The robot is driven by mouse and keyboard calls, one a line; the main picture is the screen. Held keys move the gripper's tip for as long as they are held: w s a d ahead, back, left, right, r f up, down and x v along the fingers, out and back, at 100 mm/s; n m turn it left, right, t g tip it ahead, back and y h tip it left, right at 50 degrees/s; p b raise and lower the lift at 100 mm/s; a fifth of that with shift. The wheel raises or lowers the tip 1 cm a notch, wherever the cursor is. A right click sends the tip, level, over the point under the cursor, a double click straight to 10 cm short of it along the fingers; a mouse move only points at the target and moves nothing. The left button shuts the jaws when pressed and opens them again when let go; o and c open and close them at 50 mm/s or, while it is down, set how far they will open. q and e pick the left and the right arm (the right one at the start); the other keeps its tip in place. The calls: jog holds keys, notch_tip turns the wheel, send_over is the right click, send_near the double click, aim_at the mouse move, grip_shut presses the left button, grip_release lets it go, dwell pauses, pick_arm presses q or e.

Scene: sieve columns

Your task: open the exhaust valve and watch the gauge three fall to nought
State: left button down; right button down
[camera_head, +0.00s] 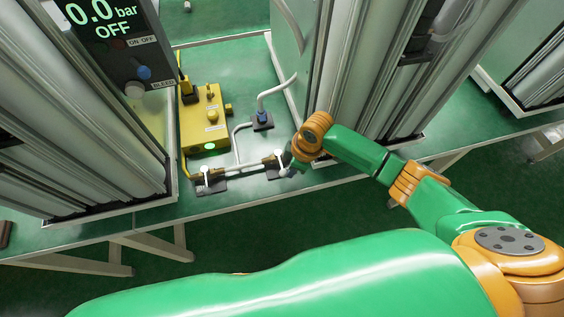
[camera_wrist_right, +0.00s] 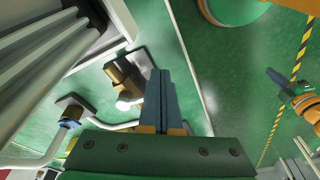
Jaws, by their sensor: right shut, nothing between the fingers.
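My right gripper (camera_head: 289,168) is at the right end of the white pipe run on the bench, close to the right valve (camera_head: 272,163). In the right wrist view its fingers (camera_wrist_right: 161,80) are together with nothing between them. A brass and dark valve with a pale end (camera_wrist_right: 124,84) lies just left of the fingers; I cannot tell whether they touch it. A second valve (camera_head: 209,181) sits at the pipe's left end. No label shows which is the exhaust valve. A display (camera_head: 104,18) reads 0.0 bar, OFF; no gauge number is legible. An arm end, likely my left gripper (camera_wrist_right: 279,82), shows in the right wrist view.
A yellow box (camera_head: 205,118) with knobs and a lit green spot stands behind the pipes. A blue-collared pipe fitting (camera_head: 262,119) is on the bench. Tall column frames flank the narrow work area. The white bench edge (camera_head: 330,182) runs along the front.

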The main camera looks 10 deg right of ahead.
jog(key=shift+s+a+r, duration=0.1)
jog(key=shift+s+a, duration=0.05)
jog(key=shift+a, duration=0.2)
jog(key=shift+s+a, duration=0.1)
jog(key=shift+a, duration=1.65)
